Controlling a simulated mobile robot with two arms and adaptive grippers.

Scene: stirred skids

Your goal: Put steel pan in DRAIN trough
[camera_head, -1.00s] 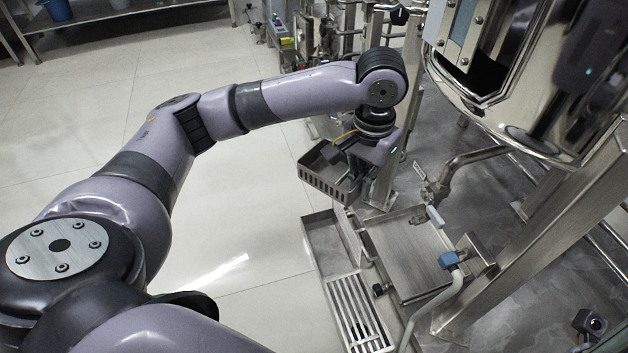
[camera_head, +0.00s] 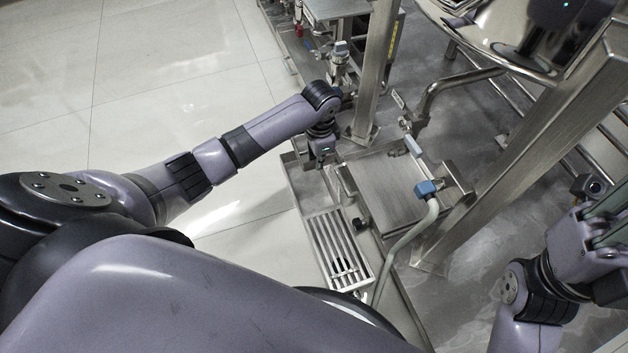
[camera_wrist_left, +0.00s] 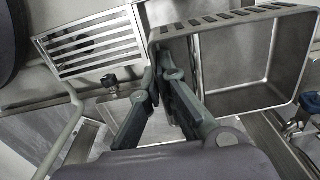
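The steel pan (camera_wrist_left: 245,60), a rectangular box with one slotted wall, fills the upper right of the left wrist view. My left gripper's fingers (camera_wrist_left: 161,82) close on its near wall. In the head view my left gripper (camera_head: 320,158) is low at the far end of the drain trough (camera_head: 308,190), where my arm hides most or all of the pan. I cannot tell whether the pan rests in the trough or hangs above it. My right gripper (camera_head: 603,232) is at the right edge, partly cut off; its opening is unclear.
A slotted grate (camera_head: 338,250) covers the near end of the trough. A flat steel platform (camera_head: 390,190) stands right of it, with a blue-handled valve (camera_head: 428,188) and a hose. A steel post (camera_head: 378,75) rises just behind the gripper. Floor at left is clear.

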